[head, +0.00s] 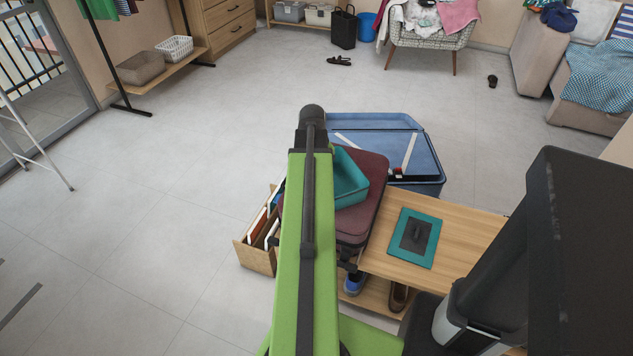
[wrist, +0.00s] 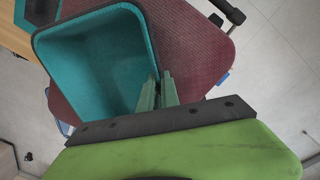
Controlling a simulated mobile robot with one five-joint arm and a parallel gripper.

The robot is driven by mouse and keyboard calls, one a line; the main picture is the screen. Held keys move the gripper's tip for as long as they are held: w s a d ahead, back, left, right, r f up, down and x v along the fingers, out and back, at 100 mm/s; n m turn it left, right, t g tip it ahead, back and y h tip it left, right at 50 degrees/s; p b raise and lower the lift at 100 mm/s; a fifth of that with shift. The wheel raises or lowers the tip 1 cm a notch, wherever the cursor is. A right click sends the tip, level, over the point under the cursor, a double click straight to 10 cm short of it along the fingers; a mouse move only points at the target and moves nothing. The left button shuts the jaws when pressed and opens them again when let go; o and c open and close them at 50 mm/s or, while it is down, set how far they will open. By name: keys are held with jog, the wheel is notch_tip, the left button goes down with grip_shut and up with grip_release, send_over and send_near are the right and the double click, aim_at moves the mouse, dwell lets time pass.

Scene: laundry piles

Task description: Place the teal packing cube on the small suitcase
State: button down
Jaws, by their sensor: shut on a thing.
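The teal packing cube (head: 350,180) is an open-topped box with a dark rim in the wrist view (wrist: 95,60). It is over the small suitcase (head: 374,205), a burgundy fabric case that also shows in the wrist view (wrist: 205,55). I cannot tell whether the cube rests on the suitcase or hangs just above it. In the head view my green arm hides the gripper and the cube's left part.
A wooden bench (head: 465,225) holds a flat teal item with a dark patch (head: 427,250). Shoes lie below the bench.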

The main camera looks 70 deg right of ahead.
jog(key=c, duration=1.6)
grip_release()
jog(key=shift+f, duration=0.15)
jog(key=r+p, duration=1.2)
jog(key=shift+w+a+r, duration=0.2)
jog(key=shift+a, duration=0.05)
